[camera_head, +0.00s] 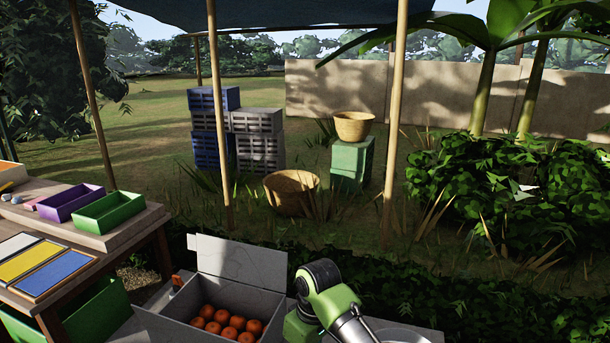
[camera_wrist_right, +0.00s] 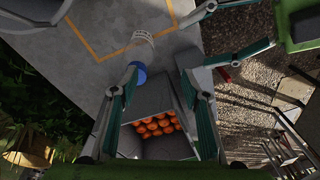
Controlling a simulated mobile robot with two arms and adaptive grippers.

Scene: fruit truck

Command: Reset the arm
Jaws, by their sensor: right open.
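My right arm (camera_head: 330,300) reaches in at the bottom of the head view; its gripper is out of that picture. In the right wrist view my right gripper (camera_wrist_right: 161,70) is open, with its two fingers wide apart and nothing between them in grip. It is above a grey box of oranges (camera_wrist_right: 155,127). My left gripper (camera_wrist_right: 195,43) shows at the upper right of the wrist view, its fingers apart and empty. The left arm does not show in the head view.
The open grey box (camera_head: 215,290) with several oranges stands left of my right arm. A wooden table (camera_head: 75,235) at left holds purple and green trays. A blue round thing (camera_wrist_right: 139,74) lies near my right fingers. Canopy poles and bushes stand beyond.

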